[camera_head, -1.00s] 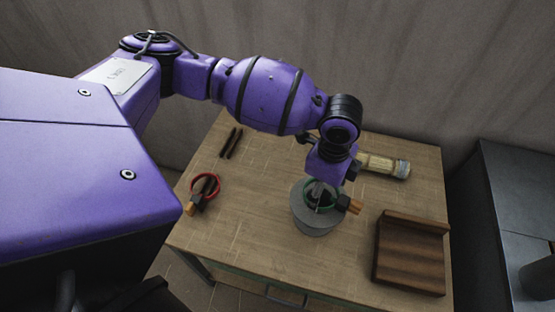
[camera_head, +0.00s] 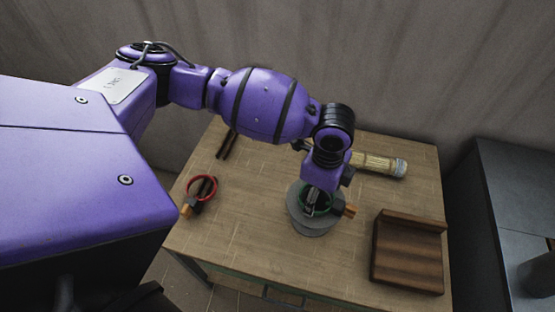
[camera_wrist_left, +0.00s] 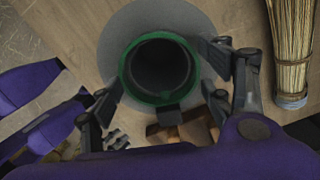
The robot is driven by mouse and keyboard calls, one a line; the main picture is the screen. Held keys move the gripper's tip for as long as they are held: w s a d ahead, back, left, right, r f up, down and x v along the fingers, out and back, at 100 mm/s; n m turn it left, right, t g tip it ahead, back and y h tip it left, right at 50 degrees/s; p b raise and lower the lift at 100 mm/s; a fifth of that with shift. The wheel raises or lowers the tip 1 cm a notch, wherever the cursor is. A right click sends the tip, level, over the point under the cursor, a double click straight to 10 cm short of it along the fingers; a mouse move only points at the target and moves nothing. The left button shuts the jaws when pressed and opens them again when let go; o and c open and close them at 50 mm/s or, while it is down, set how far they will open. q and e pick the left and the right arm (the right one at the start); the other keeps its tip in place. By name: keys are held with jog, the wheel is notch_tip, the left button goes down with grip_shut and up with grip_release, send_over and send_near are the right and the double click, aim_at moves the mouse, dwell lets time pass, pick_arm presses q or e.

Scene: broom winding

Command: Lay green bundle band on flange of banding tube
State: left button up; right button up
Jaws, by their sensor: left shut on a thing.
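The grey banding tube (camera_head: 312,229) stands on the table, its round flange showing as a wide grey disc in the left wrist view (camera_wrist_left: 118,42). The green bundle band (camera_wrist_left: 133,93) is a ring around the tube's dark mouth in the wrist view. In the head view the band (camera_head: 303,208) is partly hidden by my left gripper (camera_head: 316,202). The left gripper (camera_wrist_left: 163,88) points down, its fingers on opposite sides of the band, shut on it. I cannot tell whether the band touches the flange. My right gripper is not in view.
A red ring (camera_head: 203,188) with a dark, orange-tipped piece lies at the left. Two dark sticks (camera_head: 227,144) lie behind it. A straw bundle (camera_head: 378,164) lies at the back, and a brown wooden stepped block (camera_head: 409,257) stands at the right. The table (camera_head: 255,215) is clear between.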

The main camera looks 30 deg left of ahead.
pick_arm(q)
jog(key=o, duration=1.2)
notch_tip(320, 180, up, 12)
jog(key=shift+r, duration=0.1)
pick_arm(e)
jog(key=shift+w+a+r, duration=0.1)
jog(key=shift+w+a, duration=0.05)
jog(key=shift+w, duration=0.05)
pick_arm(q)
jog(key=shift+s, duration=0.1)
